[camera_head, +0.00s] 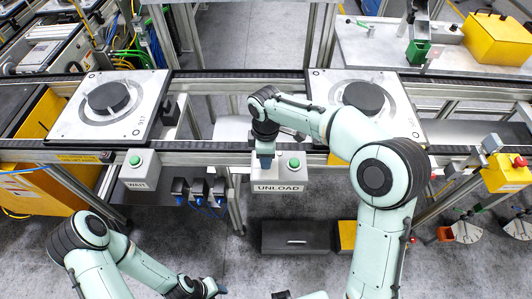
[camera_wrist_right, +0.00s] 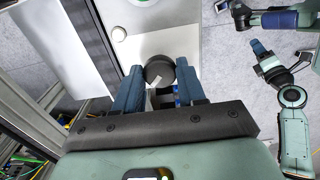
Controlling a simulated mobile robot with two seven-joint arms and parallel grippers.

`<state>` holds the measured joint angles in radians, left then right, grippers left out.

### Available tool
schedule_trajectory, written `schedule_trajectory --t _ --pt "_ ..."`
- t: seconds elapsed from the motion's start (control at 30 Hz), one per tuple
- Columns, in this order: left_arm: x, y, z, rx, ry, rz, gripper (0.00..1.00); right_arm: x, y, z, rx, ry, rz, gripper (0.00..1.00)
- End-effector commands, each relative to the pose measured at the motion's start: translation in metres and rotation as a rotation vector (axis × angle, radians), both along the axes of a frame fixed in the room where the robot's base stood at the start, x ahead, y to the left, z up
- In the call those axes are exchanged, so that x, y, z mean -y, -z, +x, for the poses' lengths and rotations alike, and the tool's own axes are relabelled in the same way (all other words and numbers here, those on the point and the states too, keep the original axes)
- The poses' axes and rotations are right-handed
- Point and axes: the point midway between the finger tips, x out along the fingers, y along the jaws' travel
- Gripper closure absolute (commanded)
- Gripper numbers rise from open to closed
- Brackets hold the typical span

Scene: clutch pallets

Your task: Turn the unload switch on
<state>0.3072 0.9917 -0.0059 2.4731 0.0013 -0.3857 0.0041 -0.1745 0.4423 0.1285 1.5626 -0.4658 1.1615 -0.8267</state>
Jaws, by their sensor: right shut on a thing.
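The UNLOAD box (camera_head: 290,178) is a pale control box below the conveyor's front rail in the head view, with a green button (camera_head: 294,163) on top. Its unload switch (camera_wrist_right: 159,69) is a round black knob with a pale pointer mark, seen in the right wrist view. My right gripper (camera_head: 265,162) reaches down onto the box's left part and hides the knob in the head view. In the right wrist view its blue fingers (camera_wrist_right: 160,82) stand on both sides of the knob, shut on it. My left gripper (camera_head: 216,288) is low in the head view, away from the box; its jaws are unclear.
A similar WAIT box (camera_head: 140,170) with a green button stands to the left. Two pallets with black discs, left (camera_head: 110,105) and right (camera_head: 345,85), sit on the conveyor. A yellow box (camera_head: 507,174) with a red button is at the right. Floor shows below the UNLOAD box.

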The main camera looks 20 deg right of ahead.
Motion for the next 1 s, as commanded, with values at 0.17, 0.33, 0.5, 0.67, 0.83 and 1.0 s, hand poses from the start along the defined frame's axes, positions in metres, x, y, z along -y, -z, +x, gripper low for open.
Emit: schedule_trajectory --t 0.17,0.33,0.5,0.67,0.83,1.0 --pt "0.0000 -0.0027 0.0021 0.002 0.000 0.000 0.57 -0.0007 -0.0007 0.0003 0.002 0.121 0.002 0.91" --pt "0.0000 -0.0038 0.0030 0.003 0.000 0.000 0.57 -0.0012 -0.0006 0.0003 0.002 0.203 0.002 0.91" --pt "0.0000 -0.0044 0.0036 0.004 0.000 0.000 0.57 -0.0008 -0.0004 0.0003 0.002 0.252 0.001 0.91" --pt "0.0000 -0.0046 0.0037 0.004 0.000 0.000 0.57 -0.0007 -0.0001 0.0003 0.002 0.272 0.001 0.91" --pt "0.0000 -0.0046 0.0037 0.004 0.000 0.000 0.57 -0.0006 -0.0001 0.0004 0.002 0.277 0.001 0.91" --pt "0.0000 -0.0045 0.0037 0.004 0.000 0.000 0.57 -0.0006 -0.0001 0.0004 0.002 0.276 0.002 0.91"
